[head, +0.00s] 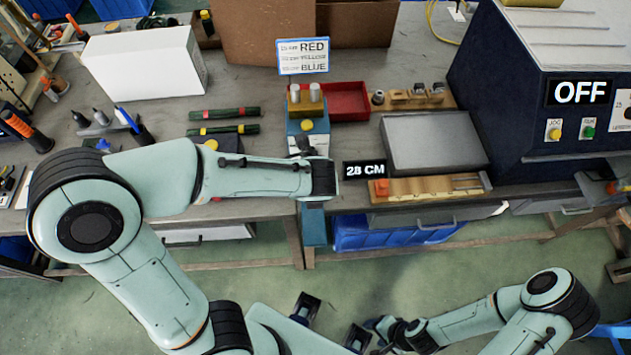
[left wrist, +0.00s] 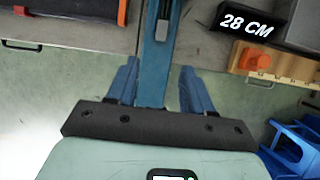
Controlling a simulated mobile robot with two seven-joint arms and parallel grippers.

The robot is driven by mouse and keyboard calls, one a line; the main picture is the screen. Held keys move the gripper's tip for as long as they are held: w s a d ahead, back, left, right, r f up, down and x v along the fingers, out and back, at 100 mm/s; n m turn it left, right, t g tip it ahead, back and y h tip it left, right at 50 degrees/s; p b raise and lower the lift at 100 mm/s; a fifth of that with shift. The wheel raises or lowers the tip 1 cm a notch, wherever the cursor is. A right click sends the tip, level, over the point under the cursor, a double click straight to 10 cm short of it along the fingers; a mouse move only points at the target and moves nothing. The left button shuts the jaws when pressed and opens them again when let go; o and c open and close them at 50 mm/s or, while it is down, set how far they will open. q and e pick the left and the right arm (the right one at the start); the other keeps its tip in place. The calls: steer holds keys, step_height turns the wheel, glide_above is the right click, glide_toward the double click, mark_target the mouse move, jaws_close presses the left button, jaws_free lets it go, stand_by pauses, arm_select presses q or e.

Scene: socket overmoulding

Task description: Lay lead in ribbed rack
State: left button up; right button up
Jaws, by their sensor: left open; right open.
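I cannot pick out a lead for certain in either view. No rack is clearly ribbed; a long wooden block (head: 425,187) with an orange piece and thin metal strips lies at the bench's front edge, and also shows in the left wrist view (left wrist: 283,67). My left gripper (left wrist: 158,68) is open with nothing between its fingers, over the blue post at the bench edge, left of the block. In the head view its fingers are hidden. My right gripper (head: 380,332) is open, low over the floor in front of the bench, well away from the block; its fingertips are small there.
A "28 CM" sign (head: 364,170) stands beside the wooden block, with a grey plate (head: 435,143) behind. A machine marked OFF (head: 540,80) fills the right. Dark green strips (head: 223,113), a red tray (head: 347,101) and a white box (head: 145,63) occupy the bench.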

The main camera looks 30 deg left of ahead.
mark_target(314, 214)
arm_select(q)
steer(key=b+x, duration=0.3)
steer(key=x, duration=0.8)
arm_select(e)
steer(key=f, duration=0.1)
steer(key=s+f, duration=0.1)
steer(key=f, duration=0.1)
steer(key=shift+f, duration=0.2)
arm_select(q)
jaws_close()
steer(key=shift+s+d, duration=0.1)
steer(key=shift+s+d+b, duration=0.4)
steer(key=shift+s+d, duration=0.15)
steer(key=shift+s, duration=0.35)
steer(key=shift+s+d+b, duration=0.25)
steer(key=shift+s+d, duration=0.3)
steer(key=shift+s, duration=0.35)
steer(key=shift+s+d+b, duration=0.25)
steer(key=shift+s+d, duration=0.3)
steer(key=shift+s, duration=0.3)
arm_select(e)
steer(key=shift+s+f, duration=0.3)
steer(key=shift+f, duration=0.6)
